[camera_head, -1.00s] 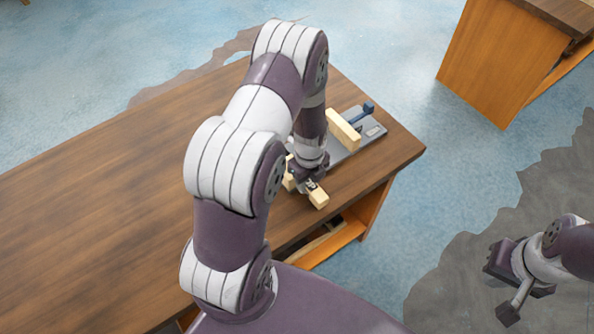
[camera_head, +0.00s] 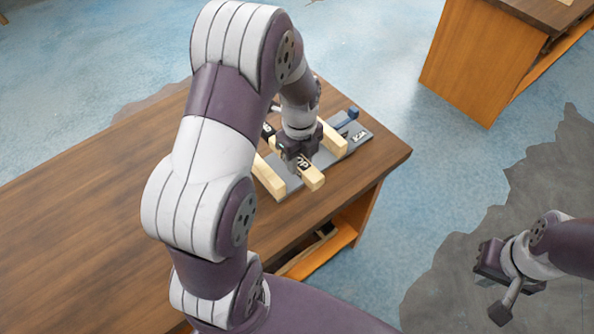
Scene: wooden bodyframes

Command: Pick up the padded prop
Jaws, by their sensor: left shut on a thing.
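A pale wooden piece (camera_head: 312,181), which I take to be the padded prop, sticks out of my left gripper (camera_head: 302,163). The gripper is shut on it. The prop looks raised above the grey board (camera_head: 292,190), near the table's right end. The gripper and wrist hide much of it, and I cannot make out any padding. My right gripper (camera_head: 492,285) is far from the table at the lower right. I cannot tell whether it is open or shut.
Two other pale wooden pieces, one on the left (camera_head: 268,178) and one on the right (camera_head: 330,138), stand on the board. The brown table (camera_head: 90,220) is bare on the left. Another cabinet (camera_head: 480,60) stands behind.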

